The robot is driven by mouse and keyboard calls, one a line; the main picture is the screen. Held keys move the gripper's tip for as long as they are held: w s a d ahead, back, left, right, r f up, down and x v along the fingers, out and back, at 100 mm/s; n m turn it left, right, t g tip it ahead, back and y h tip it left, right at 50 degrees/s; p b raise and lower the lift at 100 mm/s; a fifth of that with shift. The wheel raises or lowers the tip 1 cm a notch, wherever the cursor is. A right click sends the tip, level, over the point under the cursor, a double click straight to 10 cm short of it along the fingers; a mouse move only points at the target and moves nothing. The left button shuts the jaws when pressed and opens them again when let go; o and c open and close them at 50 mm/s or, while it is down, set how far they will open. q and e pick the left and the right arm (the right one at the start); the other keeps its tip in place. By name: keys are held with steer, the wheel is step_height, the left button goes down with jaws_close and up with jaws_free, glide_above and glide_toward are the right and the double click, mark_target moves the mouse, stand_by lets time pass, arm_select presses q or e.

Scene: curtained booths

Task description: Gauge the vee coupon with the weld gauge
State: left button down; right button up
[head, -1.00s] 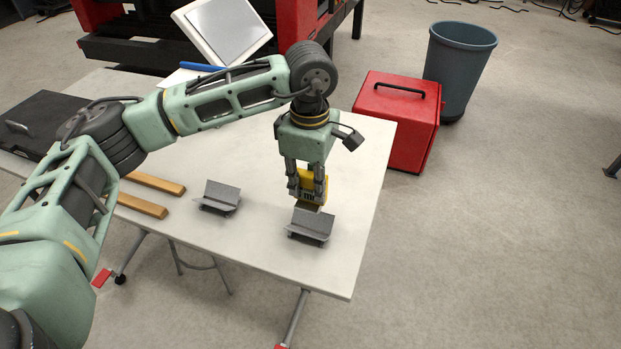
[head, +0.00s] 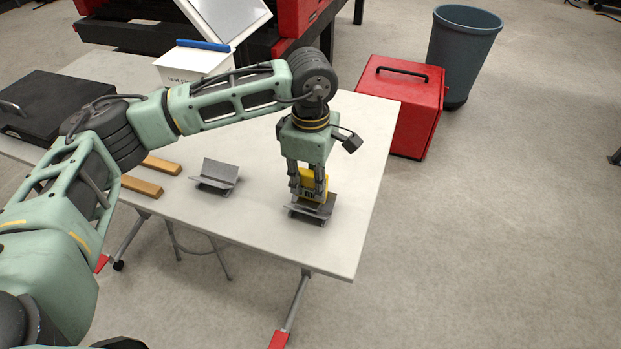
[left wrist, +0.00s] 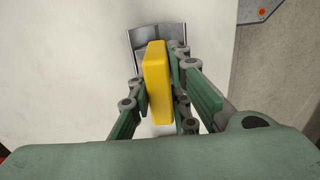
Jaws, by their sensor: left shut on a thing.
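My left gripper (head: 307,180) is shut on the yellow weld gauge (head: 316,187) and points down over the right-hand grey metal coupon (head: 319,211). The gauge's lower end is at this coupon, between its faces as far as the head view shows; I cannot tell if it touches. In the left wrist view the gauge (left wrist: 157,80) stands between the fingers and covers part of the coupon (left wrist: 142,38). A second, similar grey angled coupon (head: 217,174) stands to the left, apart from the gripper. My right gripper is not in view.
The white table (head: 250,238) is clear around the coupons. Two wooden bars (head: 140,187), a black case (head: 45,105) and a white box with a blue strip (head: 190,62) are on its left and back. A red toolbox (head: 403,108) and grey bin (head: 458,60) stand beyond the right edge.

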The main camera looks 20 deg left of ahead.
arm_select(q)
steer(key=shift+f, duration=0.15)
steer(key=c, duration=1.6)
jaws_free()
steer(key=shift+o, duration=0.2)
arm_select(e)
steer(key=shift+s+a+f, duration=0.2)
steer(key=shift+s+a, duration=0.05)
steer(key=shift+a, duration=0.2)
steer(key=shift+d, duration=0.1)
arm_select(q)
step_height(320, 180, up, 12)
